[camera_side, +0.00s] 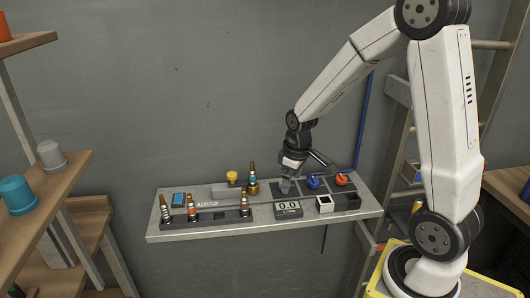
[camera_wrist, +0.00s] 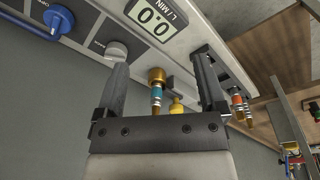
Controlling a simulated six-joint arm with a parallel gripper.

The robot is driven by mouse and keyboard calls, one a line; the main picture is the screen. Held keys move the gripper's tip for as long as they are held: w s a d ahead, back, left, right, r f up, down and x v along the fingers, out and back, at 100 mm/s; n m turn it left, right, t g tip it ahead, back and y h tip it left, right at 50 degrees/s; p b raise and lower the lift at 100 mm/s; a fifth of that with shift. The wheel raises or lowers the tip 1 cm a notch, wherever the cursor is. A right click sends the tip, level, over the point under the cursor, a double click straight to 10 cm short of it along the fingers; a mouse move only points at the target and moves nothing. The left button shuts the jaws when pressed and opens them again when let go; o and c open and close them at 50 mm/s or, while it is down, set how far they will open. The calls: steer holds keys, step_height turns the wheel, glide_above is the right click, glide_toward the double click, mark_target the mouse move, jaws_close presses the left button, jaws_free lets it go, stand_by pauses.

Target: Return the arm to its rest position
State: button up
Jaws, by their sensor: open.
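My gripper (camera_side: 286,186) hangs low over the middle of the wall bench (camera_side: 165,233), beside the flow meter. In the wrist view its two dark fingers (camera_wrist: 160,78) are spread apart with nothing gripped between them. A brass fitting holding a blue-banded nozzle (camera_wrist: 156,90) shows in the gap, beyond the fingers. The same fitting (camera_side: 253,187) stands left of my gripper in the side view. A grey knob (camera_wrist: 116,50) lies close to one finger; whether they touch I cannot tell. The arm is bent, reaching from the right toward the bench.
The flow meter (camera_side: 288,208) reads 0.0. Blue (camera_side: 314,181) and orange (camera_side: 342,179) valve handles sit right of my gripper. Several nozzles stand in a rack (camera_side: 208,223) at left. Wooden shelves (camera_side: 70,170) stand at far left. Space above the bench is clear.

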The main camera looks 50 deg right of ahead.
steer(key=s+a+m+t, duration=0.1)
steer(key=s+a, duration=0.5)
steer(key=a, duration=0.5)
steer(key=shift+s+a, duration=0.35)
steer(key=shift+s, duration=0.05)
steer(key=shift+w, duration=0.1)
